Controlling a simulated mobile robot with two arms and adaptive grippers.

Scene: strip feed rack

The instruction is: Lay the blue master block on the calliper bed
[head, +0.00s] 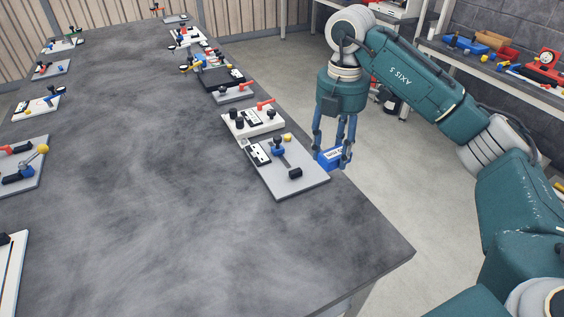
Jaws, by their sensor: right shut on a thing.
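The blue master block (329,159) has a white label and is in my right gripper (332,155), which points down with its fingers shut on it. Height above the table is hard to tell. That plate carries a black-and-white strip, a blue part with a black knob, a yellow piece and a black grip. I cannot tell for sure which fixture is the calliper bed. My left gripper is not in view.
The dark table (150,180) has a wide clear middle. A white fixture with a red lever (254,122) stands just behind the nearest plate, with several more beyond. Other fixtures line the left edge. A shelf with tools (500,62) stands at the back right.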

